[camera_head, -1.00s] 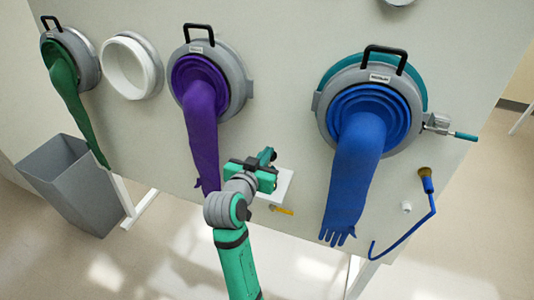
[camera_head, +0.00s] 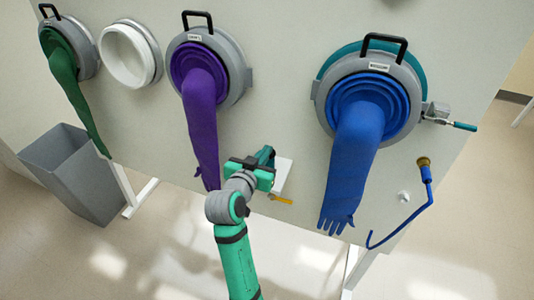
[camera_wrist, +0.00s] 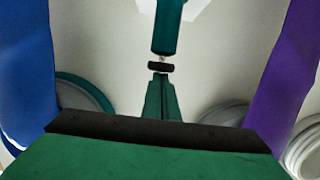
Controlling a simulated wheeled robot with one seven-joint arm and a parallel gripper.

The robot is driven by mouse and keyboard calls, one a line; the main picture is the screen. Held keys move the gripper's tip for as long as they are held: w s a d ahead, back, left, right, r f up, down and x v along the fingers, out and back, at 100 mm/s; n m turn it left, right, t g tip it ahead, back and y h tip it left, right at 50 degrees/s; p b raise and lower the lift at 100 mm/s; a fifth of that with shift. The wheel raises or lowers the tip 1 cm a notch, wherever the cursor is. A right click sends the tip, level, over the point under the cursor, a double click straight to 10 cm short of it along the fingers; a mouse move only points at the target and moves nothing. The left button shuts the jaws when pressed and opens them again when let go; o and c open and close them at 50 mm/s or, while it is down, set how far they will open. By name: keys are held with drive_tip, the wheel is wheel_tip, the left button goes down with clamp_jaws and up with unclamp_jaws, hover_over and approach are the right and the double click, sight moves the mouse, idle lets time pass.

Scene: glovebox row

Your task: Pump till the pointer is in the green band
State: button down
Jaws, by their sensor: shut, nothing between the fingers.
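The pump shows in the wrist view as a teal cylinder (camera_wrist: 168,25) with a short metal rod and a black disc-shaped knob (camera_wrist: 160,67) at its end. My gripper (camera_wrist: 161,82) is shut and empty. Its green fingertips are just short of the knob or touching it; I cannot tell which. In the head view my gripper's green body and wrist are in front of the panel, beside a white bracket (camera_head: 283,177), and hide most of the pump. No gauge face, pointer or green band can be made out. A round fitting is cut off at the top edge of the head view.
A purple glove (camera_head: 201,120) hangs left of my gripper and a blue glove (camera_head: 352,165) right of it. A green glove (camera_head: 75,90), white port ring (camera_head: 130,53) and grey bin (camera_head: 78,178) are farther left. A blue hooked tube (camera_head: 403,225) hangs at right.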

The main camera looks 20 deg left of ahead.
drive_tip(key=s+r, duration=0.6)
drive_tip(key=s, duration=0.3)
drive_tip(key=shift+s+a, duration=0.2)
drive_tip(key=shift+s, duration=0.05)
drive_tip(key=shift+r, duration=0.2)
idle(1.9)
